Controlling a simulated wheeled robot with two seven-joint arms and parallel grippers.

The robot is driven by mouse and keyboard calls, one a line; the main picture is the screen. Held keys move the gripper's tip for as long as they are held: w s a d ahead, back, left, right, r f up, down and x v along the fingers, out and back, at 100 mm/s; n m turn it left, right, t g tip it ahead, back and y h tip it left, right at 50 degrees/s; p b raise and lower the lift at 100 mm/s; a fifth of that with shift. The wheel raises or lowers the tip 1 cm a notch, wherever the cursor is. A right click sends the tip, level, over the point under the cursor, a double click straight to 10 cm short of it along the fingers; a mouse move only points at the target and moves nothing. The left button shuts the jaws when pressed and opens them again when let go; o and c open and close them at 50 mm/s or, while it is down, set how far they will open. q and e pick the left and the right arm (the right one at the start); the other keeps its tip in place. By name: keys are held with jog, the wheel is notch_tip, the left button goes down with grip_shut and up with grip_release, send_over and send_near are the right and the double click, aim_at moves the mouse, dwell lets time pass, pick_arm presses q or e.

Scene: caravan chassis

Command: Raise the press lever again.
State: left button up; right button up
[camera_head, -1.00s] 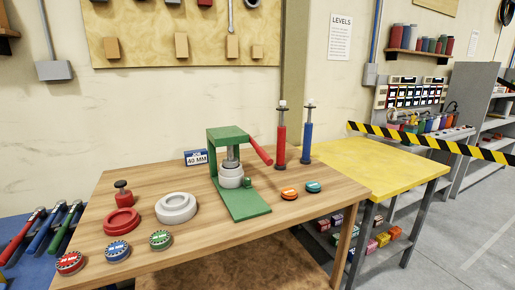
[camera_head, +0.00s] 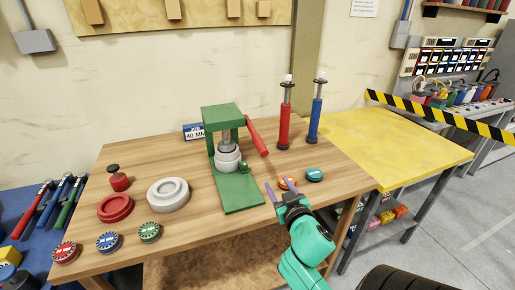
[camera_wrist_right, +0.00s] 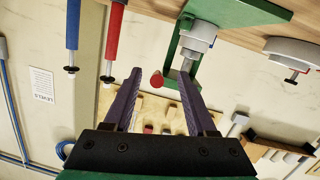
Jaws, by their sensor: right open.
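The green press (camera_head: 223,120) stands on the wooden table, with a white ring-shaped part (camera_head: 228,160) under its ram. Its red press lever (camera_head: 257,138) slants down to the right from the press's right side. My right gripper (camera_head: 279,190) is open and empty, in front of and below the lever, near the table's front edge. In the right wrist view, the lever's red end (camera_wrist_right: 157,80) shows between the two purple fingers (camera_wrist_right: 160,90), beyond them and not touching. The press (camera_wrist_right: 215,20) appears upside down there. My left gripper is not in view.
A red pump (camera_head: 285,115) and a blue pump (camera_head: 316,112) stand upright right of the lever. Rings and several discs (camera_head: 168,194) lie to the left. A yellow table (camera_head: 400,145) adjoins on the right.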

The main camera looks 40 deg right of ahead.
jog(key=t, duration=0.2)
send_near(261, 147)
jog(key=shift+n, duration=0.4)
jog(key=p+x, duration=0.1)
jog(key=x, duration=0.2)
jog(key=p+x, duration=0.1)
jog(key=x, duration=0.3)
jog(key=p+x, duration=0.1)
jog(key=x, duration=0.3)
jog(key=shift+d+f, duration=0.2)
jog(key=shift+f, duration=0.2)
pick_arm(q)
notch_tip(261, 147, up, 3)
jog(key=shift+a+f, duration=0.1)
pick_arm(e)
grip_shut()
